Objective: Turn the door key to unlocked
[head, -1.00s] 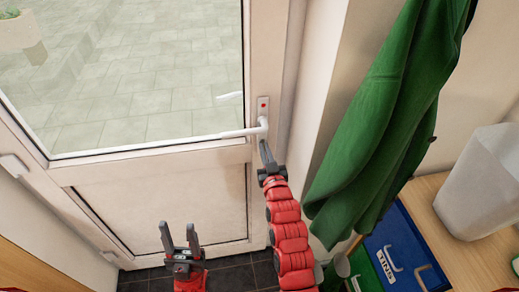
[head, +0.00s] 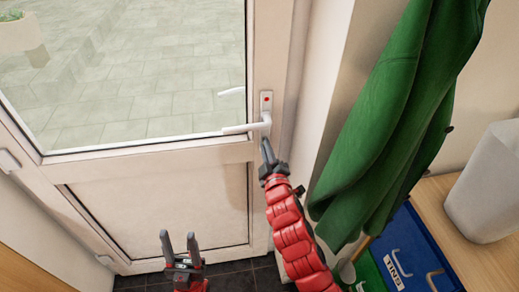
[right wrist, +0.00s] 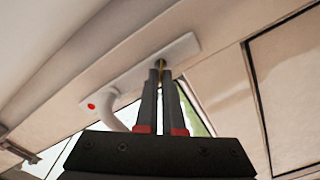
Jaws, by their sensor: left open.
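The white door (head: 160,210) has a pale lever handle (head: 245,128) on a plate with a red mark (head: 266,99). In the right wrist view the plate (right wrist: 180,48) shows the red mark at its left and a thin brass key (right wrist: 161,66) at its right end. My right gripper (head: 265,142) is just below the handle in the head view, which hides the key. In the right wrist view its fingers (right wrist: 161,75) are close together on the key, at the plate. My left gripper (head: 180,238) is open and empty, low in front of the door's lower panel.
A green coat (head: 400,110) hangs to the right of my right arm. Free space lies between my two arms.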

